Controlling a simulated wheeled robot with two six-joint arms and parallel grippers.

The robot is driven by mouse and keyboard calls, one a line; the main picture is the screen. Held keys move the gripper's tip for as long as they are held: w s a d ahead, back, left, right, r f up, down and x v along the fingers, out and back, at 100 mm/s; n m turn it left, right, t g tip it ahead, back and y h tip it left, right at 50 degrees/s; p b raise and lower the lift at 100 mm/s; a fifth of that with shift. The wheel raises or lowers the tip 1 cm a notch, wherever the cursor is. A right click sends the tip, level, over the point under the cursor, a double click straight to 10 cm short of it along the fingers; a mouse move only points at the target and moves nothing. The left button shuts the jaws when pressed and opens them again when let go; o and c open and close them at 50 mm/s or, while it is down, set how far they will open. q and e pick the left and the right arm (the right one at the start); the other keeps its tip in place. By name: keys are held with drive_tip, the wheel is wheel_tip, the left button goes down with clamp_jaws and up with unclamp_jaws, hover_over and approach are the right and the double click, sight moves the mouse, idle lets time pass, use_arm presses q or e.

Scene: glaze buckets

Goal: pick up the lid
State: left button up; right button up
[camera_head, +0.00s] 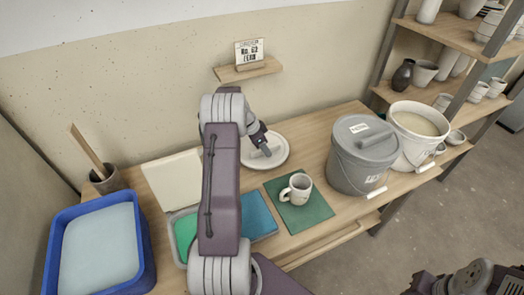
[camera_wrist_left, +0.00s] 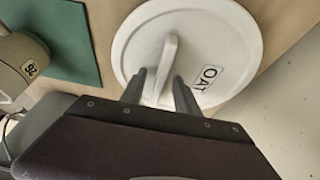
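A round white lid (camera_head: 280,151) with an upright bar handle lies flat on the wooden table, near the wall. In the left wrist view the lid (camera_wrist_left: 225,35) shows its handle (camera_wrist_left: 165,60) and a label reading "OAT". My left gripper (camera_head: 263,146) is over the lid. Its two fingers (camera_wrist_left: 160,92) are apart, one on each side of the handle's near end, with some gap visible. Part of my right arm shows at the bottom right of the head view; its finger state is unclear.
A mug (camera_head: 297,189) stands on a green mat (camera_head: 313,212) right of my left arm. A grey lidded bucket (camera_head: 352,170) and an open white bucket (camera_head: 408,149) stand further right. A blue tub (camera_head: 146,262) is at left. A small shelf (camera_head: 249,70) hangs above the lid.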

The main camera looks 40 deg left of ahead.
use_arm(q)
clamp_jaws()
drive_tip(key=shift+r, duration=0.6)
wheel_tip(320, 180, up, 3)
drive_tip(key=shift+r+p, duration=0.1)
drive_tip(key=shift+p, duration=0.5)
drive_tip(key=w+d+r+p, duration=0.3)
drive_tip(key=w+d+r, duration=0.3)
drive_tip(key=w, duration=0.3)
drive_tip(key=shift+w+d+r, duration=0.25)
drive_tip(key=shift+w+r, duration=0.05)
drive_tip(key=shift+r, duration=0.05)
drive_tip(key=shift+f, duration=0.1)
